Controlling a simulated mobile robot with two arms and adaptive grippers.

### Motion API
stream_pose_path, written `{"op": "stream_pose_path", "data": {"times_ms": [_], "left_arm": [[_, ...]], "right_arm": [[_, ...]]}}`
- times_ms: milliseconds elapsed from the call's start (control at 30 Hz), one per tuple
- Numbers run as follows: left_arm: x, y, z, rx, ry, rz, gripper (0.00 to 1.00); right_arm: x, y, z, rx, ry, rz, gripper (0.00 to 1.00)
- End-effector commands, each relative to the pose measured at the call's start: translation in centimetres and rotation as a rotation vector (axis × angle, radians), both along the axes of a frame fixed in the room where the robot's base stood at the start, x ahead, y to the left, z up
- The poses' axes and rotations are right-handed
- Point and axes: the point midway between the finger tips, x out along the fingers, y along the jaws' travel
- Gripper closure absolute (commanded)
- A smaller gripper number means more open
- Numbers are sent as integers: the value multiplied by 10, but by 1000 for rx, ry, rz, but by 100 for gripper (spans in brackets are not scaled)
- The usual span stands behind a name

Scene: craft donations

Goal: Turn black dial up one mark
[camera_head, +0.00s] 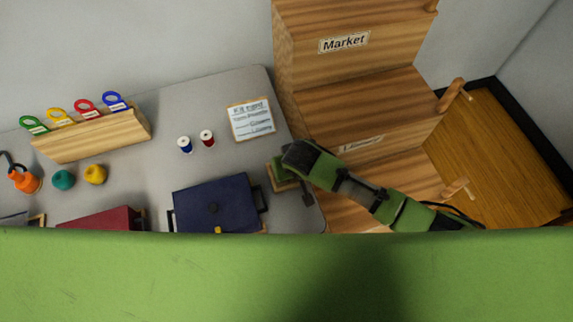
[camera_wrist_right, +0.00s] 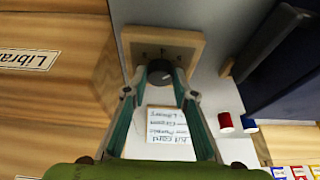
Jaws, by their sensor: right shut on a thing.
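The black dial (camera_wrist_right: 160,71) sits on the front of a small wooden block (camera_wrist_right: 185,42), which has small dark marks above the dial. My right gripper (camera_wrist_right: 160,80) is shut on the dial, a fingertip on each side of it. In the head view my right gripper (camera_head: 285,172) is over the wooden block (camera_head: 275,184) at the right end of the grey table (camera_head: 215,95), and the dial is hidden there. Its exact pointer setting is too small to read. My left gripper is not in view.
A kit card (camera_head: 250,118) lies behind the block. A navy case (camera_head: 212,200) stands left of it, with blue (camera_head: 185,145) and red (camera_head: 207,138) spools behind.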

Motion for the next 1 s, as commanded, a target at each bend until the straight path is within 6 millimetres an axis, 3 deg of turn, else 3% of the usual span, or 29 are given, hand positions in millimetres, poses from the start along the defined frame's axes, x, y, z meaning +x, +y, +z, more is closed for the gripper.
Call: {"op": "stream_pose_path", "data": {"times_ms": [500, 533, 600, 1000], "left_arm": [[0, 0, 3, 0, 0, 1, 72], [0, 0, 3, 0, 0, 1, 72], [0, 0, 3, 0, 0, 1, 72], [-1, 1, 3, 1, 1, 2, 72]], "right_arm": [[2, 1, 2, 3, -5, -23, 96], [2, 1, 2, 3, -5, -23, 72], [2, 1, 1, 3, -4, -23, 58], [-1, 1, 4, 2, -3, -22, 58]]}}
